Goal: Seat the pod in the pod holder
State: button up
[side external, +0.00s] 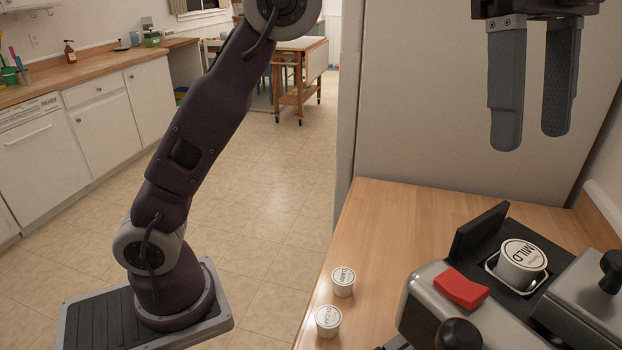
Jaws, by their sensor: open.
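A white pod marked "MILD" (521,262) sits in the square opening of the pod holder (491,262) on the coffee machine at the lower right. The pod looks tilted, with its lid facing up and to the left; I cannot tell how deep it sits. My gripper (530,140) is at the upper right, pointing down. Its two grey fingers are apart with nothing between them. It hangs above the pod, clear of it.
The machine has a raised black flap (478,228), a red button (461,289) and black knobs. Two more white pods, one dark-labelled (343,281) and one decaf (328,321), stand on the wooden counter (395,215). A large pale panel (430,110) stands behind the counter.

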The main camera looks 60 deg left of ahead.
jog(key=s+a+f+n+t+y, duration=0.1)
jog(key=s+a+f+n+t, duration=0.1)
jog(key=s+a+n, duration=0.35)
jog(key=s+a+f+n+t+y, duration=0.1)
jog(key=s+a+n+t, duration=0.15)
jog(key=a+n, duration=0.45)
jog(key=s+a+f+n+t+y, duration=0.1)
jog(key=s+a+f+n, duration=0.5)
jog(key=s+f, duration=0.5)
notch_tip(320, 180, down, 2)
jog(key=shift+a+f, duration=0.15)
jog(key=shift+a, duration=0.85)
